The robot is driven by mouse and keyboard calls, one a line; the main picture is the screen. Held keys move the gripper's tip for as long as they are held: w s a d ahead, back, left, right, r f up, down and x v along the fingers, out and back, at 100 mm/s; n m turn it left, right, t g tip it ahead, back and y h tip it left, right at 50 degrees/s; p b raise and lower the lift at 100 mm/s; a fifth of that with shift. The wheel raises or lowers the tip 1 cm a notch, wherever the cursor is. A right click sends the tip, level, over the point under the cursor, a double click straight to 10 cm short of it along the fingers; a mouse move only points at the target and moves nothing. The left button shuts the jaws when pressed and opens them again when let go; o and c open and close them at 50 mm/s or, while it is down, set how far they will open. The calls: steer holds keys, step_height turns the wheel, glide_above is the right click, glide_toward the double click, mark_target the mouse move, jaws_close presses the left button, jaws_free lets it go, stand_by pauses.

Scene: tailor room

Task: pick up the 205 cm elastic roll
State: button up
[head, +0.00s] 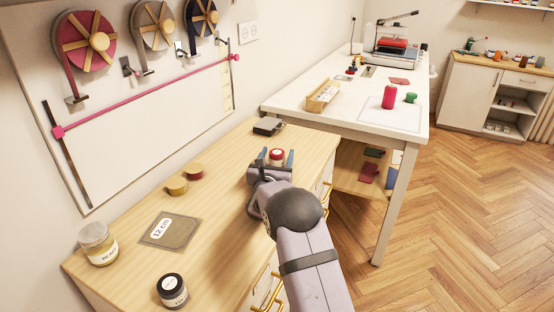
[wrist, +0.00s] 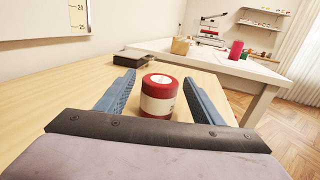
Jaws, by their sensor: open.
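A red roll with a pale label band (wrist: 158,96) stands upright on the wooden table, and in the head view it shows as a red-topped roll (head: 277,155). Its label is too blurred to read. My gripper (wrist: 163,88) is open, with one blue finger on each side of the roll. Gaps show between the roll and both fingers. In the head view my gripper (head: 276,158) is low over the table, and its body hides the lower part of the roll.
A dark block (head: 268,126) lies beyond the roll. Two small rolls, red (head: 195,171) and yellow (head: 177,185), a 12 cm card (head: 170,231), a glass jar (head: 98,243) and a dark-lidded jar (head: 172,290) are on the left. A white table (head: 345,115) stands behind.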

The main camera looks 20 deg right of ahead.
mark_target(277, 152)
steer(key=shift+c, duration=0.6)
steer(key=c, duration=1)
steer(key=shift+r, duration=0.1)
step_height(277, 152, up, 10)
steer(key=shift+f+b, duration=0.1)
steer(key=shift+b, duration=0.25)
